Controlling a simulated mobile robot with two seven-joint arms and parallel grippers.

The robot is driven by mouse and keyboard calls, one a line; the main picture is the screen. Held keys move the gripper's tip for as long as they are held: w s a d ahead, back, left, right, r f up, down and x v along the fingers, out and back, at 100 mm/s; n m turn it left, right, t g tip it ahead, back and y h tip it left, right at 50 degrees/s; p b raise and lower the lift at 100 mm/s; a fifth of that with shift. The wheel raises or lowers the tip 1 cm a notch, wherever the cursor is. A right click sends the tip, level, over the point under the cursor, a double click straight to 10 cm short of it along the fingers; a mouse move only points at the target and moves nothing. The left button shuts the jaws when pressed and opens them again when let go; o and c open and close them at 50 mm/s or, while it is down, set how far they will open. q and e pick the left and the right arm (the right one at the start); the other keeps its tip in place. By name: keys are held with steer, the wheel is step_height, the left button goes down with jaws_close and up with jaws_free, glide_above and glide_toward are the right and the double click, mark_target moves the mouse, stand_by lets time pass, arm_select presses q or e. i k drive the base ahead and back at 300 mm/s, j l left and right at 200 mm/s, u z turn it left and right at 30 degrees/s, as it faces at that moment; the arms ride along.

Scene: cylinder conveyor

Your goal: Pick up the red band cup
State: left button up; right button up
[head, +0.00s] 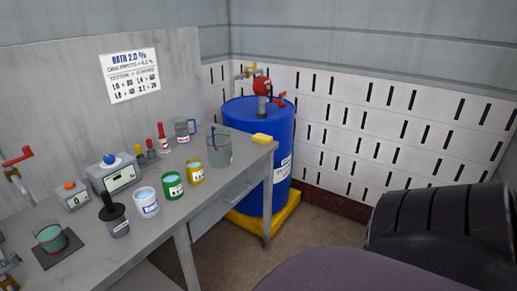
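No cup with a clear red band shows in the head view. A white cup with a blue band (147,204), a green cup (172,186) and a yellow cup (195,173) stand in a row on the bench, each with pale blue liquid. At the far left a clear beaker with green liquid (50,238) stands on a dark pad; a thin reddish line shows near its rim. Neither of my grippers is in view.
The grey bench (222,184) also holds a dark canister (115,221), a display box (119,178), a large clear beaker (219,148) and a yellow sponge (262,139). A blue drum (255,128) stands behind its right end.

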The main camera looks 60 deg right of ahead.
mark_target(50, 234)
steer(key=z, duration=1.45)
steer(key=j+z, duration=0.2)
steer(key=j, duration=0.15)
steer(key=k+j+z, duration=0.1)
steer(key=j+z, duration=0.15)
steer(key=i+j, duration=0.35)
steer(key=k+u, duration=0.2)
steer(key=k, duration=0.2)
steer(key=i+u, duration=0.15)
steer(key=u, duration=0.25)
steer(key=i+u, duration=0.1)
steer(key=u, duration=0.25)
steer(key=i+l+u, duration=0.1)
steer(key=u, duration=0.3)
